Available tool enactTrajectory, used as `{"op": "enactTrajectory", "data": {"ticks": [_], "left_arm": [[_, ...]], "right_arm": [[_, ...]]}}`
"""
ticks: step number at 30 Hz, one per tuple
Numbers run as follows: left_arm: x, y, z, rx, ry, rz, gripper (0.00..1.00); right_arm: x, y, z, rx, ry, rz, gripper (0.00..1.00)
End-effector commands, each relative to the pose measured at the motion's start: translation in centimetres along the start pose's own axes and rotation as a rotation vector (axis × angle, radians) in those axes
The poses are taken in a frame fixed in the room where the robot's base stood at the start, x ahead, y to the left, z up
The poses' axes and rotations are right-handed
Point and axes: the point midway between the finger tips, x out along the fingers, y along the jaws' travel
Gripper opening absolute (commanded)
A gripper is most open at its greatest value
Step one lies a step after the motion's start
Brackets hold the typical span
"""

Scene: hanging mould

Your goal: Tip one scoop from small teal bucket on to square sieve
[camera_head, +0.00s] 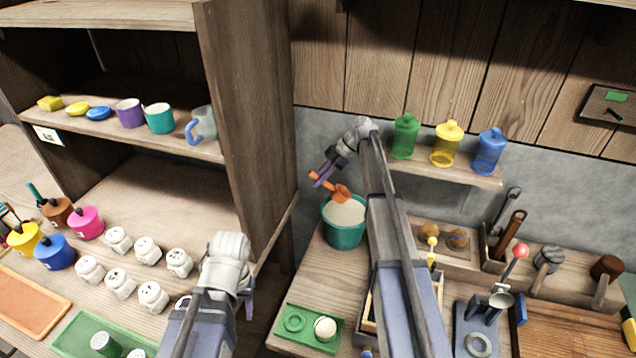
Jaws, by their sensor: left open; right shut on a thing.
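The small teal bucket (343,236) stands on the wooden counter, with pale material inside. My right gripper (322,180) is shut on an orange scoop (342,192). The scoop's bowl is at or just above the bucket's back rim; I cannot tell whether it holds anything. A wooden-framed square thing (368,308), perhaps the square sieve, is mostly hidden beneath my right arm, to the right of the green tray. My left gripper (247,299) is open and empty, low in front of the shelf unit.
A green tray (290,335) with a ring and a pale ball lies in front of the bucket. The shelf unit's upright panel (248,120) stands left of the bucket. Green, yellow and blue jars (447,144) sit on a wall shelf. White shakers (120,282) and coloured pots stand at left.

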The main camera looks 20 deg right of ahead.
Motion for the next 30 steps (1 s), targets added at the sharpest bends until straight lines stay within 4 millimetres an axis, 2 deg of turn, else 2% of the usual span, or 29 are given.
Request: {"op": "enactTrajectory", "data": {"ticks": [14,30], "left_arm": [[0.5,0.0,0.0,0.0,0.0,0.0,0.5],[5.0,0.5,-0.2,0.0,0.0,0.0,0.5]], "right_arm": [[0.3,0.0,0.3,0.0,0.007,0.0,0.0],[3.9,0.0,3.0,0.0,0.007,0.0,0.0]]}}
